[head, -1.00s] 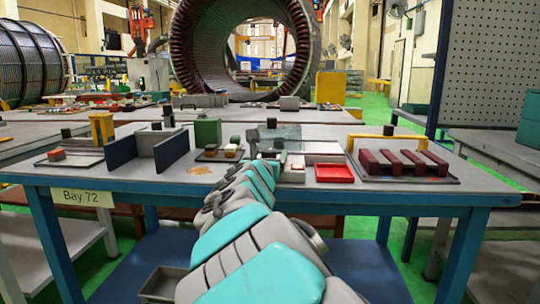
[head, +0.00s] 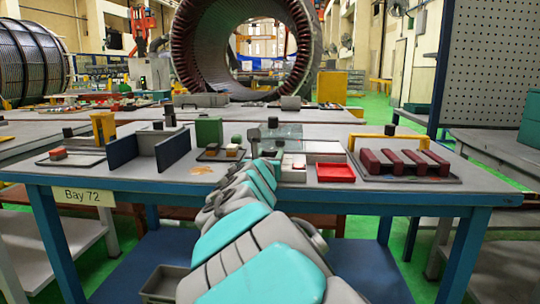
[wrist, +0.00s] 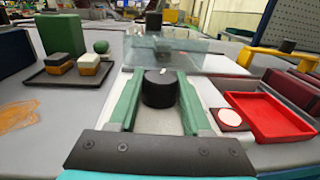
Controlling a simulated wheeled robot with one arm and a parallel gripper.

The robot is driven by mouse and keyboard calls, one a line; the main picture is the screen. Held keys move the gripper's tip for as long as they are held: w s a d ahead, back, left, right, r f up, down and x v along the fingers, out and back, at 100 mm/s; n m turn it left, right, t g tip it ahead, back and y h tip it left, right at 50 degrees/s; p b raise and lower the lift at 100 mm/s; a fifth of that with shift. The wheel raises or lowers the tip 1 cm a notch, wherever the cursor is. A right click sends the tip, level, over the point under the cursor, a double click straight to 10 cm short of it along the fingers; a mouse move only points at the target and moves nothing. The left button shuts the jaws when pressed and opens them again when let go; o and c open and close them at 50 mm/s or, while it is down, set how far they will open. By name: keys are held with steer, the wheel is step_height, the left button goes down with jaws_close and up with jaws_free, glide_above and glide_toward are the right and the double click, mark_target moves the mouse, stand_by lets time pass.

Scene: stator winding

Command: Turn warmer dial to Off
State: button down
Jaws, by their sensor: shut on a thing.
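The black warmer dial (wrist: 159,90) sits in the middle of the wrist view. It is a round knob with a small white mark at its far side. My gripper (wrist: 160,88) has its two green fingers on either side of the dial and is shut on it. The warmer's pale front panel (wrist: 158,122) shows between the fingers, and a clear cover (wrist: 180,57) stands behind the dial. In the head view the clear cover (head: 290,132) shows beyond my arm. My arm hides the dial there. Any lettering around the dial is not readable.
A red tray (wrist: 268,116) and a round white-topped piece (wrist: 230,119) lie close on the right. A dark tray (wrist: 68,74) with small blocks and a green box (wrist: 61,34) are on the left. A yellow-handled rack (head: 405,160) stands farther right.

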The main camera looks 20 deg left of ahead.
steer(key=shift+d+r, duration=0.1)
steer(key=shift+d+r, duration=0.1)
steer(key=shift+r, duration=0.1)
steer(key=shift+r+n+y+b, duration=0.3)
steer(key=shift+y+b, duration=0.2)
steer(key=shift+b, duration=0.1)
steer(key=f+n+y+b, duration=0.1)
steer(key=b, duration=0.2)
steer(key=shift+w+f+g+y, duration=0.1)
steer(key=shift+f+g+y, duration=0.2)
steer(key=shift+y, duration=0.1)
steer(key=b, duration=0.2)
steer(key=n+y+b, duration=0.1)
steer(key=b, duration=0.1)
steer(key=shift+f+g, duration=0.25)
steer(key=shift+g, duration=0.05)
steer(key=shift+r+n+g+y+b, duration=0.3)
steer(key=shift+n+y+b, duration=0.2)
steer(key=shift+y+b, duration=0.35)
steer(key=shift+c, duration=1.7)
jaws_free()
steer(key=shift+a+r, duration=0.1)
steer(key=shift+a, duration=0.1)
